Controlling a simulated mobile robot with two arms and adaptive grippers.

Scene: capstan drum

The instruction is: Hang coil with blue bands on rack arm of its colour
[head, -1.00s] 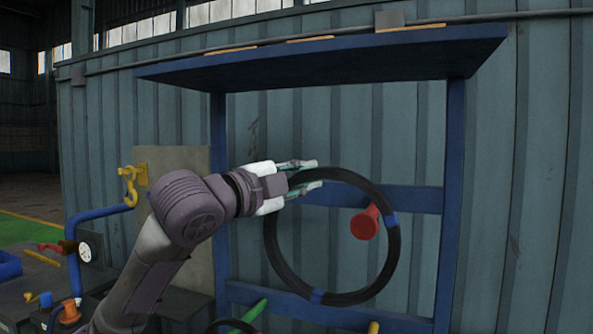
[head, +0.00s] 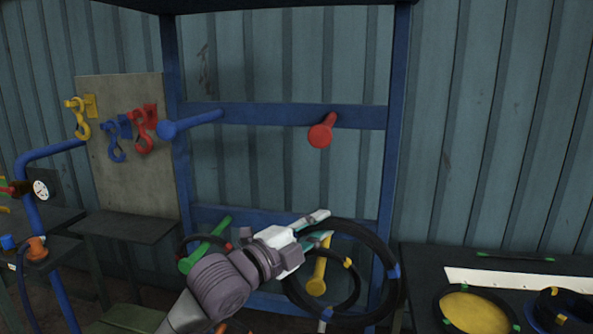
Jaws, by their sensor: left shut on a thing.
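The coil with blue bands (head: 383,247) is a large black ring with blue bands at its right and bottom. My left gripper (head: 317,228) is shut on its upper left rim and holds it in front of the rack's lower right. The blue rack arm (head: 190,124) sticks out at the upper left of the blue rack (head: 250,112) and is bare. The coil is below and right of it. The yellow arm (head: 318,275) shows within the coil's opening; I cannot tell whether it passes through the coil. My right gripper is out of view.
The red arm (head: 321,134) is bare at upper right. A yellow-banded coil (head: 353,288) is by the yellow arm. A red-banded coil is partly hidden behind the green arm (head: 205,246). Hooks hang on a board (head: 120,180) at left. A table (head: 430,258) with coils stands at right.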

